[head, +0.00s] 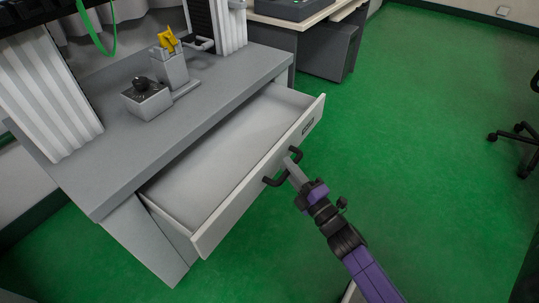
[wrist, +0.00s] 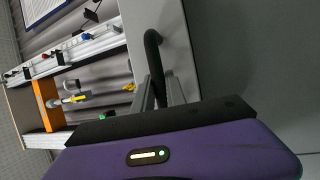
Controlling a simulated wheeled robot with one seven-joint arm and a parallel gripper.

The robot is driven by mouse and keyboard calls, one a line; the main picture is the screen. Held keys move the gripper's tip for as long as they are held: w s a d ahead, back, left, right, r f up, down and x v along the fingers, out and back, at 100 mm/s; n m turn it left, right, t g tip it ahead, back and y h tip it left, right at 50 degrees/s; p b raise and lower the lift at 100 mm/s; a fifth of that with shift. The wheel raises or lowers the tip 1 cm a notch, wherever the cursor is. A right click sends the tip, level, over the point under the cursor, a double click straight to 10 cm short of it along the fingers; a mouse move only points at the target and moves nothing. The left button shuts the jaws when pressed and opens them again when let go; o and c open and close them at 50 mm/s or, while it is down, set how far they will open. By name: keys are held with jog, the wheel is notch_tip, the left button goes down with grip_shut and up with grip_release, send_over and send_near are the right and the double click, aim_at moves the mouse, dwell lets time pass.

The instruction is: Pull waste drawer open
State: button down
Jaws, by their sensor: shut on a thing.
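The waste drawer (head: 218,148) is pulled out from under the grey bench top, and its pale inside looks empty. Its white front (head: 235,208) carries a dark handle (head: 272,181) and a small dark label. My gripper (head: 290,164) is shut on the handle, reaching in from the lower right. In the wrist view the black handle (wrist: 153,52) runs down between the two grey fingers (wrist: 160,92).
A desk (head: 300,28) stands behind. A wheeled chair (head: 520,135) is at the right edge. Green floor around my arm is clear.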

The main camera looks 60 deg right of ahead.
jog(key=shift+s, duration=1.5)
jog(key=c, duration=1.4)
grip_release()
jog(key=shift+o, duration=0.2)
jog(key=p+v, duration=0.1)
jog(key=v, duration=0.6)
jog(key=shift+s+f, duration=0.15)
jog(key=shift+s, duration=0.2)
